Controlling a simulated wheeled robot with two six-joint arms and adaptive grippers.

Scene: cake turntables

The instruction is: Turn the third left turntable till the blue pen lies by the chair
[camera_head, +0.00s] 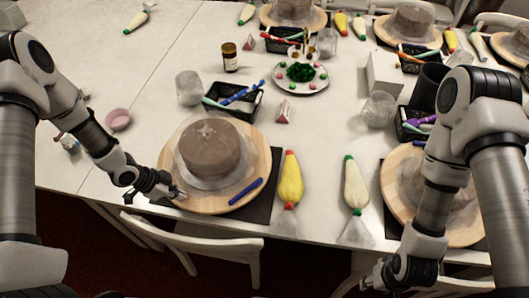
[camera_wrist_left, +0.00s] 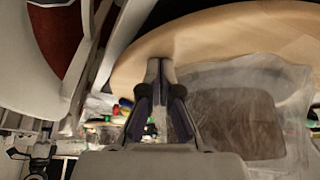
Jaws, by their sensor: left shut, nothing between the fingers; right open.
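The round wooden turntable (camera_head: 215,202) at the near left of the table carries a brown cake (camera_head: 207,150) on a clear sheet. The blue pen (camera_head: 245,191) lies on its near right part, close to the rim. A white chair (camera_head: 195,243) stands at the table's near edge, in front of this turntable. My left gripper (camera_head: 178,193) is shut and empty at the turntable's near left rim; in the left wrist view its fingertips (camera_wrist_left: 160,70) are at the wooden rim (camera_wrist_left: 235,28). I cannot tell whether they touch. My right gripper (camera_head: 371,284) is open, low at the bottom edge.
A yellow piping bag (camera_head: 290,180) and a pale one (camera_head: 355,190) lie right of the turntable. Another turntable (camera_head: 395,185) is partly behind my right arm. A black pen basket (camera_head: 236,103), a glass (camera_head: 188,88) and a plate (camera_head: 300,78) stand further back.

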